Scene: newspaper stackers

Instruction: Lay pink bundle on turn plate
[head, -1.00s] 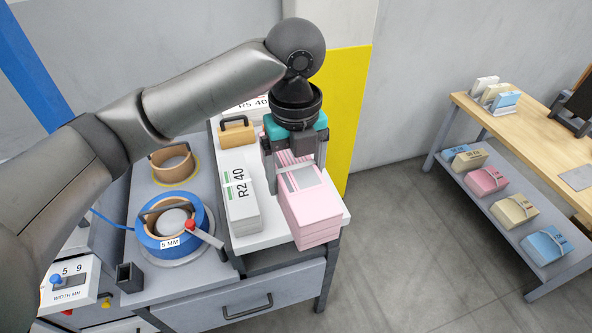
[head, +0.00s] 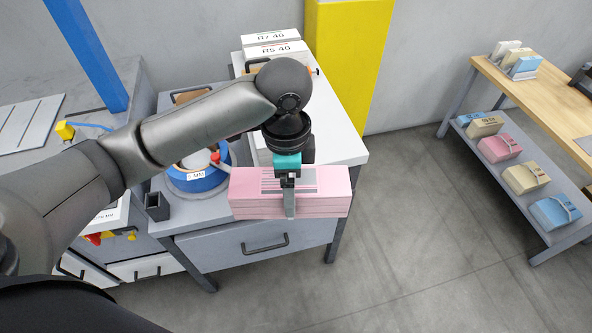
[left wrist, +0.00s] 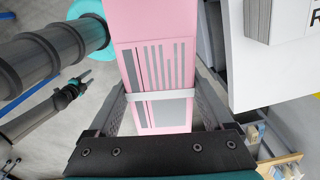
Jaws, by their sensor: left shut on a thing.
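My left gripper (head: 289,203) is shut on a pink bundle (head: 245,190), one finger visible across its near face. It holds the bundle lengthwise across the picture at the front edge of the white-topped cabinet. In the left wrist view the pink bundle (left wrist: 152,60), with printed grey columns and a pale strap, sits between both fingers of the left gripper (left wrist: 160,108).
The cabinet top (head: 345,150) carries labelled white stacks (head: 270,50) at the back. A blue strap roll (head: 197,180) lies left of the bundle. At right a wooden table (head: 535,95) has a lower shelf with several bundles, one pink (head: 499,148). The floor between is clear.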

